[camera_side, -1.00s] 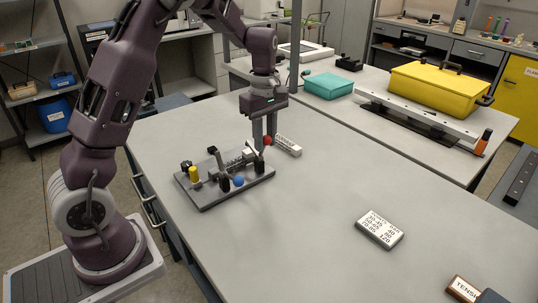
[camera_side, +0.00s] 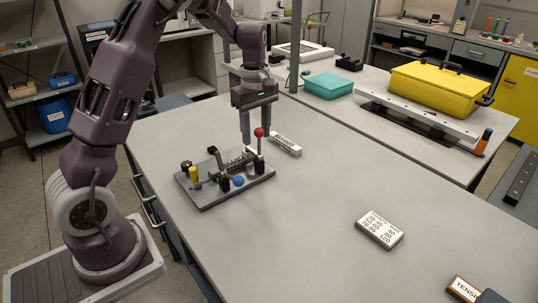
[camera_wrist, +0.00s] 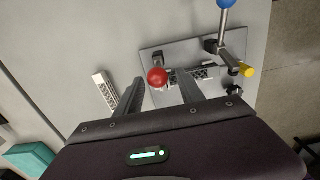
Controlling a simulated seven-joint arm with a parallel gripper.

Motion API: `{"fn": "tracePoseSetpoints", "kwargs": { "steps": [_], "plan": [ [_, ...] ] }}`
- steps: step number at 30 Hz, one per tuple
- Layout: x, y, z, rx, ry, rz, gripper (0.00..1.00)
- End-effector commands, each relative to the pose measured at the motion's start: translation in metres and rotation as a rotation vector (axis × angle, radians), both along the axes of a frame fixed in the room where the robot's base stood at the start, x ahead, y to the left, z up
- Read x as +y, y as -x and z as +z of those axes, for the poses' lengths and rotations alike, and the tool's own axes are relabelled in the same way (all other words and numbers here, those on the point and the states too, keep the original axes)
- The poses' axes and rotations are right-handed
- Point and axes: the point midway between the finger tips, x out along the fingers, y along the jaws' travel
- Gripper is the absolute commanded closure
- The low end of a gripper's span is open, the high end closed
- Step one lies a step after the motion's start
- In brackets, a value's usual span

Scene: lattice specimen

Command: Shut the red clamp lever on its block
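The red clamp lever's ball (camera_side: 259,132) tops a thin stem standing nearly upright at the right end of the dark grey fixture plate (camera_side: 220,193). Its black block (camera_side: 260,167) is at the stem's foot. My gripper (camera_side: 256,140) is above and behind that end of the plate, fingers pointing down and spread apart. In the wrist view, the red ball (camera_wrist: 157,77) appears between the two fingertips (camera_wrist: 162,88), slightly beyond them. I cannot tell whether a finger touches it. The specimen area in the plate's middle is partly hidden by the clamp parts.
A blue-balled lever (camera_side: 238,181) and a yellow knob (camera_side: 194,174) are on the same plate. A printed card block (camera_side: 380,229) lies to the right, with clear bench between.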

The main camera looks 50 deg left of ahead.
Motion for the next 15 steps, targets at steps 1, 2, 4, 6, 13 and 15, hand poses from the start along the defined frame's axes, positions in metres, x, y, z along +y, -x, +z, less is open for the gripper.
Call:
{"fn": "tracePoseSetpoints", "kwargs": {
  "steps": [1,2,4,6,13,15],
  "plan": [
    [0.0,0.0,0.0,0.0,0.0,0.0,0.55],
    [0.0,0.0,0.0,0.0,0.0,0.0,0.55],
    [0.0,0.0,0.0,0.0,0.0,0.0,0.55],
    [0.0,-0.001,0.005,-0.002,0.0,-0.001,0.55],
    [0.0,-0.001,0.041,-0.003,-0.001,-0.001,0.55],
    [-0.001,-0.001,0.049,-0.003,0.0,-0.001,0.55]
  ]
}}
